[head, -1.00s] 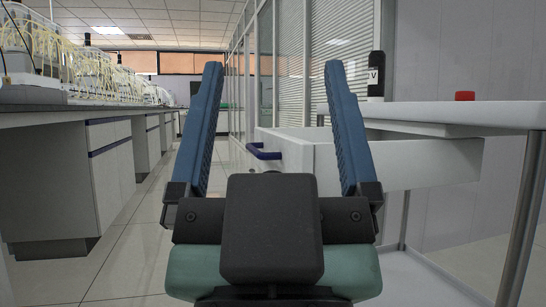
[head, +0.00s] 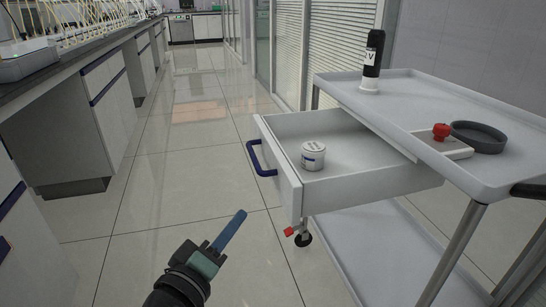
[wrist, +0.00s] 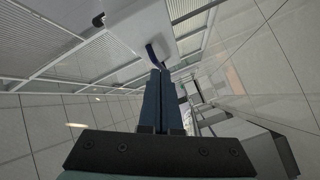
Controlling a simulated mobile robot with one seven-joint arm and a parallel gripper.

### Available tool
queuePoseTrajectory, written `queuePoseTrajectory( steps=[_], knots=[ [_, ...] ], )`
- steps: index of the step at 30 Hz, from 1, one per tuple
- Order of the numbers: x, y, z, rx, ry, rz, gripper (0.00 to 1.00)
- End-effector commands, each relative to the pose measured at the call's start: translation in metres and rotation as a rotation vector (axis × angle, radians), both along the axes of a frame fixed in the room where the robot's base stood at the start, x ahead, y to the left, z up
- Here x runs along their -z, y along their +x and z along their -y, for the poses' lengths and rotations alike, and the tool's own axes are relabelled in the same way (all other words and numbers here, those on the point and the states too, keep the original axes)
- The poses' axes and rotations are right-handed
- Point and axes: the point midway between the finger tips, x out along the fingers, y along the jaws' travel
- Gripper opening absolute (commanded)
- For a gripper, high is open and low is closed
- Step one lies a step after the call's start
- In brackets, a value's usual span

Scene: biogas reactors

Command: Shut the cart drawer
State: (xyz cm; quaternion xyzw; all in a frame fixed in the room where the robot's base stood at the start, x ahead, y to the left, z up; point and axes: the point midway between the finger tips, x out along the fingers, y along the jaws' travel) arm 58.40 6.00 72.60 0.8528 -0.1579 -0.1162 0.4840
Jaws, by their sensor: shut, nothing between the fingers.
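The cart drawer (head: 375,185) is pulled out to the left from under the top of the white cart (head: 455,140). Its front carries a dark blue bar handle (head: 259,160), which also shows in the wrist view (wrist: 152,52) beyond the fingertips. A small white jar (head: 313,156) with a dark label stands upright inside the drawer. My gripper (head: 240,216) has blue fingers. It is shut and empty, in front of the drawer face, to the left of it and lower in the picture. In the wrist view its fingers (wrist: 161,78) lie together. It appears apart from the handle.
On the cart top are a black bottle (head: 373,55), a red-knobbed item (head: 441,131) and a grey round dish (head: 479,137). A lab bench (head: 95,95) runs along the left. Tiled floor (head: 180,140) between bench and cart is clear.

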Motion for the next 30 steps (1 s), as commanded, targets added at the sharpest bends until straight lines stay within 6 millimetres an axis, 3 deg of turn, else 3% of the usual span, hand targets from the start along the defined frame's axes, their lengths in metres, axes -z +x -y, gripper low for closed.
queuePoseTrajectory(
  steps=[1, 9, 16, 22, 30],
  knots=[
    [-0.012, -0.005, -0.006, 0.016, -0.070, -0.045, 0.00],
    [-0.011, -0.035, -0.020, 0.096, -0.402, -0.174, 0.00],
    [-0.008, -0.043, -0.022, 0.117, -0.498, -0.196, 0.00],
    [-0.006, -0.022, -0.010, 0.121, -0.496, -0.194, 0.00],
    [-0.006, 0.029, 0.020, 0.120, -0.495, -0.193, 0.00]
  ],
)
